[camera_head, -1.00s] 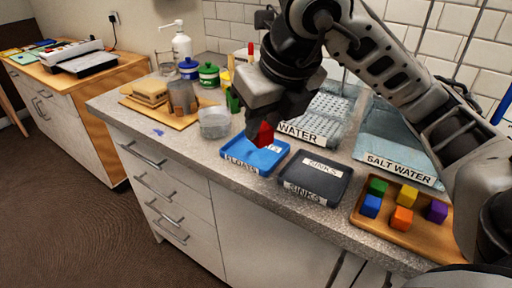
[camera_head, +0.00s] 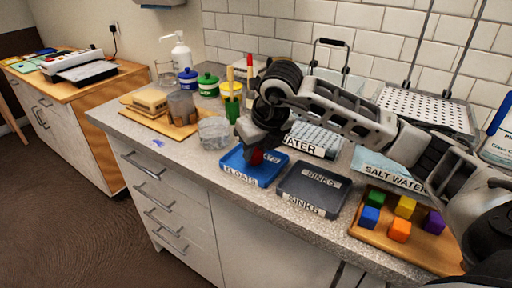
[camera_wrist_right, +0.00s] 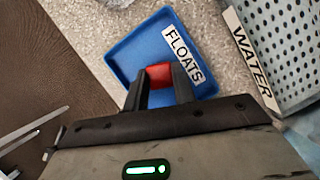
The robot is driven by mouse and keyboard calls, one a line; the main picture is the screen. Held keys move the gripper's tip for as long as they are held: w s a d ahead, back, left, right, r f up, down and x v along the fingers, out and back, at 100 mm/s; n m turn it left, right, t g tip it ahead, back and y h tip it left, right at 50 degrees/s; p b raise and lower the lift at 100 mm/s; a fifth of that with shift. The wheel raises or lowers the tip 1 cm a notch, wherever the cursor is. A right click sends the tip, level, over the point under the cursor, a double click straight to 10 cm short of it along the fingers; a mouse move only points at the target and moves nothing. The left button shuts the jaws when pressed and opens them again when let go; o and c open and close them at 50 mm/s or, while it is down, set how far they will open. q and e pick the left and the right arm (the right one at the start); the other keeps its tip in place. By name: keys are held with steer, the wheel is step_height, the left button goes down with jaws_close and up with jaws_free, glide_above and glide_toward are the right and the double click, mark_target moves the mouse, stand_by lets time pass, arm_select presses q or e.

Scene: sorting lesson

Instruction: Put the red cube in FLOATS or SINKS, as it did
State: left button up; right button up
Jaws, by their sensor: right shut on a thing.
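The red cube (camera_head: 256,157) is between the fingers of my right gripper (camera_head: 254,150), low over the blue FLOATS tray (camera_head: 235,176). In the right wrist view the red cube (camera_wrist_right: 159,74) sits between the two dark fingertips of the right gripper (camera_wrist_right: 160,82), with the blue tray (camera_wrist_right: 122,55) around it; whether it touches the tray floor I cannot tell. The dark SINKS tray (camera_head: 334,190) stands just to the right, empty. My left gripper is not in view.
A wooden tray (camera_head: 372,240) with several coloured cubes lies at the right. The WATER basin (camera_head: 322,141) and SALT WATER basin (camera_head: 385,172) are behind. A clear container (camera_head: 213,133), jars and a wooden board (camera_head: 172,126) stand left. The counter's front edge is close to the trays.

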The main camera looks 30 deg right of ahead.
steer(key=shift+f, duration=0.25)
steer(key=shift+f, duration=0.2)
steer(key=o, duration=1)
steer(key=shift+o, duration=0.2)
steer(key=shift+r, duration=0.1)
steer(key=shift+r, duration=0.35)
steer(key=v, duration=1.1)
steer(key=shift+s+r, duration=0.25)
